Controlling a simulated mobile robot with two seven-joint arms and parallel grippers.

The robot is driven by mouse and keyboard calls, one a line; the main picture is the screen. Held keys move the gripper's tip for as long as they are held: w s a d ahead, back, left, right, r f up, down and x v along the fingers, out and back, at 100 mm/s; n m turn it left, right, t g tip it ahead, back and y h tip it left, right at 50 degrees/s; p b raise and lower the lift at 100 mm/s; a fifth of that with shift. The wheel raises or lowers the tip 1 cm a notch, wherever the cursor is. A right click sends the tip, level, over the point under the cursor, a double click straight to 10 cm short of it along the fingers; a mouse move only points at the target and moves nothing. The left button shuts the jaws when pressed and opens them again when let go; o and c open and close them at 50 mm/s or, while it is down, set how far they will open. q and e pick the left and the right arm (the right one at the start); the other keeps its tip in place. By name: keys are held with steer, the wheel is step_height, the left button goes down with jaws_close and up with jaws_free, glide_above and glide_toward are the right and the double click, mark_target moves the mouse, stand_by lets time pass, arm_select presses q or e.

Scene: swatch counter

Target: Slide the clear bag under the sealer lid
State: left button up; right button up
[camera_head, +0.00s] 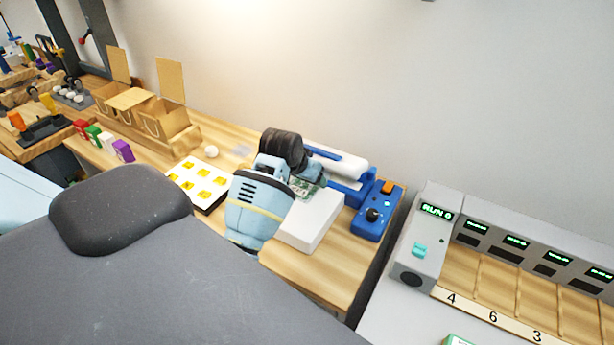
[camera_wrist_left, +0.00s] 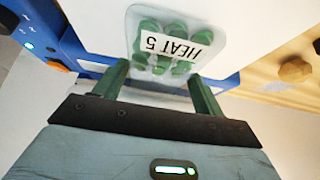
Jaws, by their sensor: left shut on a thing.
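The clear bag (camera_wrist_left: 150,68) holds several green cylinders and has a white label reading HEAT 5, upside down in the left wrist view. My left gripper (camera_wrist_left: 158,75) is shut on the bag, with one green finger at each side. In the head view the bag (camera_head: 301,187) is partly hidden by my left gripper (camera_head: 308,178). It is over the white platform (camera_head: 308,222), in front of the blue and white sealer (camera_head: 347,166). I cannot tell whether any of it is under the lid. My right gripper is not in view.
A blue control box (camera_head: 371,214) with a black knob and orange switch stands right of the platform. A white tray of yellow pieces (camera_head: 190,199) lies left of my arm, with cardboard boxes (camera_head: 168,119) behind. A grey machine (camera_head: 425,240) stands at right, past a gap.

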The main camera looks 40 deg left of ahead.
arm_select(q)
steer(key=shift+f, duration=0.1)
steer(key=o, duration=1.1)
steer(key=v, duration=0.7)
steer(key=shift+s+r, duration=0.25)
steer(key=shift+r, duration=0.05)
